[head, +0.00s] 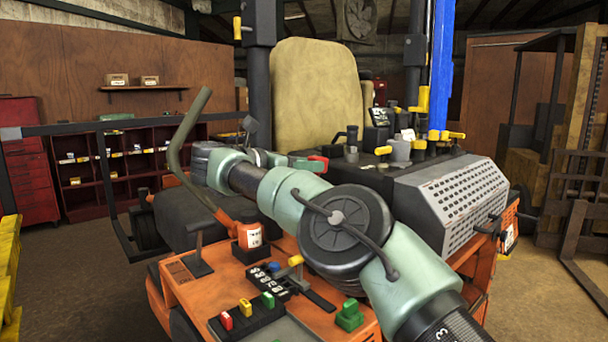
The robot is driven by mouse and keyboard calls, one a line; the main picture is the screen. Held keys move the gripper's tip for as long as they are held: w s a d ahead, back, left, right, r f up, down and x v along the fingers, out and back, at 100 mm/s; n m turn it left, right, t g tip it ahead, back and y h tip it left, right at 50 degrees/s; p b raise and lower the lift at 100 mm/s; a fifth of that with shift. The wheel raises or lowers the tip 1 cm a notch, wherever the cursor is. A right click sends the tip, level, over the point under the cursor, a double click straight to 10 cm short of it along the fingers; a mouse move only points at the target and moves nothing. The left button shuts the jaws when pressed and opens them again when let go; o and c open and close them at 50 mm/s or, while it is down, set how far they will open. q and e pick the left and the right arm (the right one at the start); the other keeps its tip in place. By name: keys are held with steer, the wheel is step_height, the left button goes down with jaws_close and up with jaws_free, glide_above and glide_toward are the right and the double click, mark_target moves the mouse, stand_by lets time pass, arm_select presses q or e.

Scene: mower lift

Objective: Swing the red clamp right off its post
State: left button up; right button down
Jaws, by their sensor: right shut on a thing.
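A small red part (318,161), which looks like the red clamp, shows just in front of the seat base. A dull green piece lies against its left side. My right arm reaches in from the bottom right, and its wrist is bent left of the red part. My right gripper (272,157) is small and partly hidden behind the wrist. It appears shut beside the red part, but the exact contact is hard to see. The clamp's post cannot be made out clearly. My left gripper is not in view.
The tan seat (316,95) stands behind the wrist. A bent lever (184,135) rises to the left. A perforated grey cover (455,203) stands at right. Open floor lies left.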

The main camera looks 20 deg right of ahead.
stand_by(0.3)
steer(key=c, duration=1.1)
jaws_free()
steer(key=shift+a, duration=0.1)
steer(key=b+v, duration=0.1)
steer(key=v, duration=0.6)
steer(key=shift+s+a, duration=0.15)
steer(key=shift+a, duration=0.2)
